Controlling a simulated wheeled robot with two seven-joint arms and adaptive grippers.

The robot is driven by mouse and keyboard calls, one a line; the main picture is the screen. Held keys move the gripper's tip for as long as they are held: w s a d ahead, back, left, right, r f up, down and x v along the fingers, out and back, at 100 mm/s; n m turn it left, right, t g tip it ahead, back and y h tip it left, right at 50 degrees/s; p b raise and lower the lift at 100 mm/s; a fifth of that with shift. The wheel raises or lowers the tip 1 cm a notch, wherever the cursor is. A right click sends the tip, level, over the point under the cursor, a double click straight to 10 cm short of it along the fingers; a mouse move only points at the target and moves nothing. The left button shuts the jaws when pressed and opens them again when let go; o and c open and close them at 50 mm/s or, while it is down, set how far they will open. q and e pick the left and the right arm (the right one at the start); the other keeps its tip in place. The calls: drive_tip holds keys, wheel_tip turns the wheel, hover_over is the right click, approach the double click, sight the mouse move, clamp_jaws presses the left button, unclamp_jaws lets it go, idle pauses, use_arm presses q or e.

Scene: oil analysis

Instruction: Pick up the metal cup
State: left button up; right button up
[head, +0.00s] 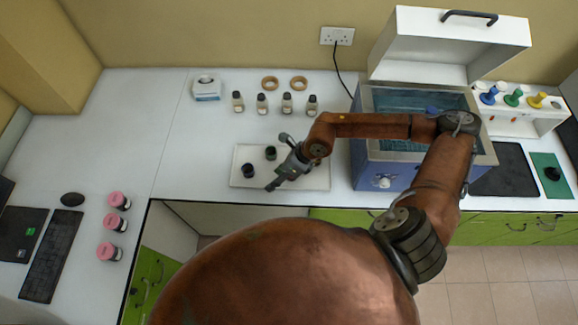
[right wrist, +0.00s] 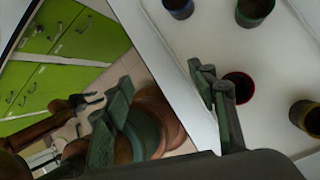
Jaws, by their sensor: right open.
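Small dark metal-looking cups stand on a white tray (head: 240,152) near the front edge of the bench. In the head view one cup (head: 249,171) is at the left and another (head: 271,153) is behind it; my right gripper hides part of the tray. The right wrist view shows several cups: a red-rimmed one (right wrist: 238,88) right beside one finger, a yellow-rimmed one (right wrist: 307,118) and others (right wrist: 253,12) at the top. My right gripper (head: 273,185) is over the tray, open and empty. Its spread fingers (right wrist: 165,110) show in the wrist view.
Several small bottles (head: 262,104) and two cork rings (head: 270,83) stand behind the tray. A blue open-lidded bath (head: 383,170) is at the right. Pink-lidded jars (head: 115,224) and a keyboard (head: 51,254) are at the left. The bench between is clear.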

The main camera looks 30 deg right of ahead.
drive_tip(key=d+h, duration=0.1)
drive_tip(key=d, duration=0.2)
drive_tip(key=w+d+f+h, duration=0.1)
drive_tip(key=d, duration=0.2)
drive_tip(key=w+d+f+h, duration=0.1)
drive_tip(key=d, duration=0.2)
drive_tip(key=shift+d+f, duration=0.2)
drive_tip(key=shift+d, duration=0.15)
drive_tip(key=p+x, duration=0.2)
drive_tip(key=x, duration=0.4)
drive_tip(key=shift+s, duration=0.15)
drive_tip(key=shift+a+f, duration=0.1)
drive_tip(key=shift+f, duration=0.35)
drive_tip(key=c, duration=1.3)
drive_tip(key=shift+o, duration=0.2)
drive_tip(key=shift+r, duration=0.2)
